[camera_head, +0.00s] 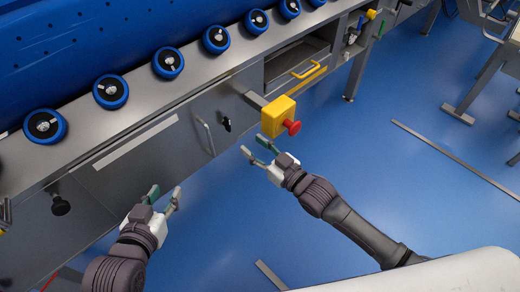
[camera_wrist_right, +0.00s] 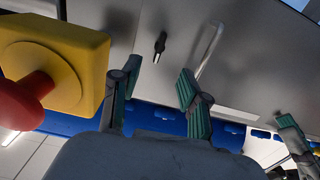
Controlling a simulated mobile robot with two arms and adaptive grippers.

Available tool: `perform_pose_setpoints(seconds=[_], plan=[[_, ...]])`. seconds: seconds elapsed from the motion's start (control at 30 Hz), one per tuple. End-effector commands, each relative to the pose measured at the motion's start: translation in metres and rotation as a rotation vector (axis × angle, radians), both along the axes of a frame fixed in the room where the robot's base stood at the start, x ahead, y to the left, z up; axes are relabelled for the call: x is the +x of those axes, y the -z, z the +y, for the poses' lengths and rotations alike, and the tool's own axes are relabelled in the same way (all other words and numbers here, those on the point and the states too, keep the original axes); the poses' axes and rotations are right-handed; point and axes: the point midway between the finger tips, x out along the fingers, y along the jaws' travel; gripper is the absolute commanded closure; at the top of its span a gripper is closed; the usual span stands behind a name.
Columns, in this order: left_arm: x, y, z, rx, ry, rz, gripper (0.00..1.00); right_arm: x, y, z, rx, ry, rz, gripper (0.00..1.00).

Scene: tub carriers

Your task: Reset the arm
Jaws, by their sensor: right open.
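My left gripper (camera_head: 164,198) is at the lower left of the head view, its two fingers apart with nothing between them. It is in front of the grey machine cabinet. My right gripper (camera_head: 257,152) is right of it, open and empty, just below and left of a yellow box with a red button. In the right wrist view its green-padded fingers (camera_wrist_right: 155,90) stand apart with only the cabinet front behind them. My right arm reaches in from the lower right. Part of the left gripper (camera_wrist_right: 292,140) shows at the right edge of the wrist view.
The yellow box (camera_head: 279,117) with its red button (camera_head: 292,127) juts from the cabinet close to my right gripper. The cabinet (camera_head: 140,165) has a handle (camera_head: 205,137) and a black knob (camera_head: 60,205). An open drawer bay (camera_head: 297,65) is above.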

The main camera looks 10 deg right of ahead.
Motion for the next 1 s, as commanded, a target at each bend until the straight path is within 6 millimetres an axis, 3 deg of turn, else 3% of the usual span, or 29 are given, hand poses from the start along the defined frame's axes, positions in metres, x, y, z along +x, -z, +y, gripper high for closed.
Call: perform_pose_setpoints(seconds=[0.2, 0.77, 1.0], plan=[[0.000, 0.000, 0.000, 0.000, 0.000, 0.001, 0.60, -0.014, 0.000, -0.011, 0.000, 0.001, 0.000, 0.55], [0.000, 0.000, 0.000, -0.001, 0.000, 0.000, 0.60, -0.016, -0.001, -0.010, 0.002, 0.002, 0.003, 0.55], [0.000, 0.000, 0.000, 0.000, 0.000, 0.000, 0.60, -0.051, -0.019, -0.006, -0.017, 0.097, 0.100, 0.55]])
